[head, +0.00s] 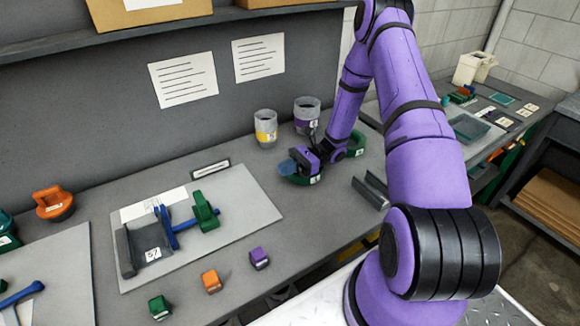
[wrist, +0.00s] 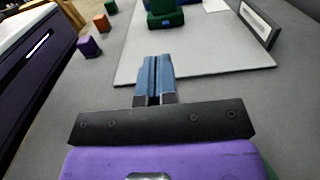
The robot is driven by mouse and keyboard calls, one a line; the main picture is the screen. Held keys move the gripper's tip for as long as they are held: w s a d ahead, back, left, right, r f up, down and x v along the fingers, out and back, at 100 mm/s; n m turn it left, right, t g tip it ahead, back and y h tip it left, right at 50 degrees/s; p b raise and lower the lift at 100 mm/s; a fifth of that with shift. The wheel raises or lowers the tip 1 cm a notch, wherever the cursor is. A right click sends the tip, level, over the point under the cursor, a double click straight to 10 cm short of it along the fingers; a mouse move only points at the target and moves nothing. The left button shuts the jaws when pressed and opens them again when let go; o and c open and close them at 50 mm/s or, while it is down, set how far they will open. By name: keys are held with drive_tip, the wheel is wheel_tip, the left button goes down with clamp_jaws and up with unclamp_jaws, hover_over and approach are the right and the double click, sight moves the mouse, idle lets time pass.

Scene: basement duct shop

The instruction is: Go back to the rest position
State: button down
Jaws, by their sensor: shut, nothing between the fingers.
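My purple arm reaches over the bench in the head view. My gripper (head: 288,166) is low over the bench, just right of the light grey board (head: 255,207). In the wrist view the blue fingers of my gripper (wrist: 155,78) are together, with nothing between them, and point toward the board (wrist: 205,58).
On the board are a grey channel piece (head: 130,250), a blue clamp (head: 166,228) and a green block (head: 205,212). Green, orange and purple cubes (head: 259,258) line the front. Two cups (head: 266,128) stand behind; a grey channel (head: 371,190) lies right of my gripper.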

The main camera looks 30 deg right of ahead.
drive_tip(key=shift+d, duration=0.8)
drive_tip(key=shift+r, duration=0.1)
drive_tip(key=shift+a+r, duration=0.1)
drive_tip(key=shift+r, duration=0.25)
drive_tip(key=s+a+r+n+g+h, duration=0.1)
drive_tip(key=s+a+r+n+h, duration=0.2)
drive_tip(key=r, duration=0.5)
drive_tip(key=s+r+n+g+h, duration=0.1)
drive_tip(key=s+r+n+h, duration=0.1)
drive_tip(key=r+n+h, duration=0.35)
drive_tip(key=s+a+r+n+g+h, duration=0.1)
drive_tip(key=s+a+r+n+h, duration=0.15)
drive_tip(key=r, duration=0.65)
drive_tip(key=s+r+n+t+h, duration=0.7)
drive_tip(key=s+r, duration=0.8)
drive_tip(key=s, duration=0.3)
drive_tip(key=shift+d+t, duration=0.25)
drive_tip(key=shift+t, duration=0.45)
drive_tip(key=shift+f, duration=0.1)
idle(1.9)
